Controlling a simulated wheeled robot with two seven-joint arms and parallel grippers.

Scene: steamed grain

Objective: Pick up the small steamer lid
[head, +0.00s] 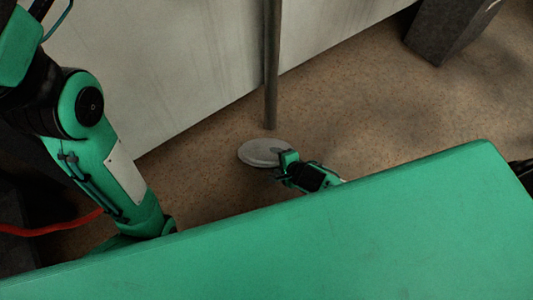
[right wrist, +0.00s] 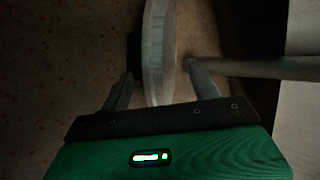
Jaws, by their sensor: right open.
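A pale grey round disc, which looks like the small steamer lid (head: 262,152), shows in the head view just beyond my right gripper (head: 281,167). In the right wrist view the lid (right wrist: 158,50) appears edge-on as a narrow pale band. My right gripper (right wrist: 159,70) is open, with one finger on each side of the lid's near edge. Small gaps show between the fingers and the lid. A dark patch lies against the lid's left side, too dim to make out. My left arm comes in at the left; its gripper is hidden.
A grey upright pole (head: 272,65) stands just behind the lid; in the right wrist view the pole (right wrist: 265,68) lies close to the right finger. A pale wall panel (head: 170,60) is behind. A dark grey block (head: 445,30) stands at the back right. Speckled floor between is clear.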

